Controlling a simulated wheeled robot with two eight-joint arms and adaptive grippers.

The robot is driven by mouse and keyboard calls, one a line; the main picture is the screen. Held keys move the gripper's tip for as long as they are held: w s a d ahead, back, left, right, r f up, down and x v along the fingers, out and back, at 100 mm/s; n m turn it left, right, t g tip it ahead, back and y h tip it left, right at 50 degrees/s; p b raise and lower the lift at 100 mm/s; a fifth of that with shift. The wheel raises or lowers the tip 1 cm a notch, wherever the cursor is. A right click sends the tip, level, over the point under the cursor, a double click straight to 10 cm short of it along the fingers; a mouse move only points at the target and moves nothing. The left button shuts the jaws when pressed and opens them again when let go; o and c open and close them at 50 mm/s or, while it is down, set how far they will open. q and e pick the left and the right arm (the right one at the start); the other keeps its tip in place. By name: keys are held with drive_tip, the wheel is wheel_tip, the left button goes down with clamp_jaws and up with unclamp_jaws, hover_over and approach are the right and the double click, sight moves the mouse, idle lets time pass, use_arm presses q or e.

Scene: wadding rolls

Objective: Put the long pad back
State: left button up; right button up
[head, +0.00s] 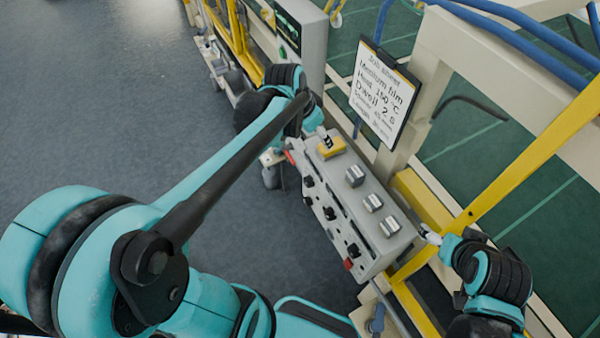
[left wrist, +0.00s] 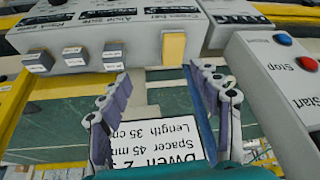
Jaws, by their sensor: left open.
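My left gripper (head: 324,137) is over the far end of a grey control box (head: 335,205). In the left wrist view its two fingers (left wrist: 160,105) are spread, with nothing between the tips. A yellow block (head: 333,149) stands on the box just by the fingertips; it also shows in the left wrist view (left wrist: 174,48), beyond the right finger. I cannot pick out for sure a long pad. My right gripper (head: 430,235) is at the near right end of the box, small and partly hidden; its jaw state is unclear.
Several grey blocks (head: 374,203) and black knobs line the box. A job sheet (head: 382,92) stands behind it. A Start/Stop box (left wrist: 280,75) is at right in the left wrist view. Yellow bars (head: 540,145) and a cream frame rise at right. The grey floor (head: 100,110) at left is clear.

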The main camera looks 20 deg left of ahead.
use_arm(q)
drive_tip(key=s+d+n+t+y, duration=0.1)
drive_tip(key=s+n, duration=0.4)
drive_tip(key=s, duration=1)
drive_tip(key=shift+s+d+f+t+y, duration=0.15)
drive_tip(key=shift+f+t+y, duration=0.25)
drive_tip(key=shift+t, duration=0.5)
